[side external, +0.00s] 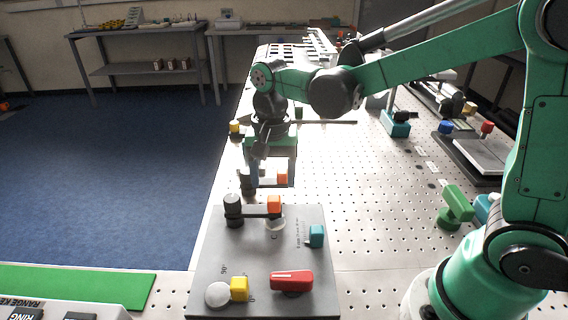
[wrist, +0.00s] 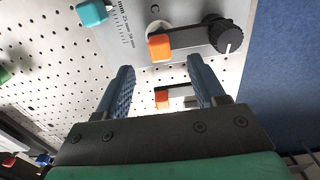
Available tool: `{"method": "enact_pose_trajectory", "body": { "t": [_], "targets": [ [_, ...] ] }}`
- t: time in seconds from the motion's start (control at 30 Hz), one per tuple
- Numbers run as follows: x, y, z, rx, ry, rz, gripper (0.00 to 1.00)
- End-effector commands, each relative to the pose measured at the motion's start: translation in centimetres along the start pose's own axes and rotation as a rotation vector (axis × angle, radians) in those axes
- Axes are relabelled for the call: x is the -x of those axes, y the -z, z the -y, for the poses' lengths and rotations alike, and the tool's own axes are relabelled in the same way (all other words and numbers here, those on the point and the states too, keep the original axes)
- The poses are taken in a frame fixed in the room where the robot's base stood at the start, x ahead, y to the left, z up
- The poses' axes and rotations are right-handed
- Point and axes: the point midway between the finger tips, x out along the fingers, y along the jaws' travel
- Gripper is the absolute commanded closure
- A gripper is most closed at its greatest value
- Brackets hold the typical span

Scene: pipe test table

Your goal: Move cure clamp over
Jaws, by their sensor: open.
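No label names the cure clamp, so I cannot tell for certain which part it is. On the grey panel (side external: 255,265), a grey bar with an orange end block (side external: 274,205) and a black knob (side external: 233,206) lies near the far edge. The orange end block (wrist: 160,47) and knob (wrist: 229,37) also show in the wrist view, beyond my fingertips. A similar bar with a smaller orange block (side external: 282,178) lies behind the panel; its block (wrist: 161,97) appears between my fingers. My gripper (wrist: 160,72) is open, pointing down above that rear bar, with nothing held.
The panel also carries a teal block (side external: 316,236) beside a scale, a red handle (side external: 291,281), a yellow block (side external: 239,289) and a pale round knob (side external: 218,295). A green handle (side external: 457,203) stands on the perforated table at right. The table between is mostly clear.

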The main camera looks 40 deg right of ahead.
Motion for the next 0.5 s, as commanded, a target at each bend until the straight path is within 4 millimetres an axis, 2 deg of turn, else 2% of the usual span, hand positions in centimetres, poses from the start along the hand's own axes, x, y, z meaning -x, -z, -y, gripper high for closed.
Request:
{"method": "enact_pose_trajectory", "body": {
  "t": [0.3, 0.5],
  "targets": [
    [-3.8, 0.0, 0.0, 0.002, 0.002, -0.001, 0.37],
    [-4.9, 0.0, 0.0, 0.003, 0.002, -0.002, 0.37]
  ]
}}
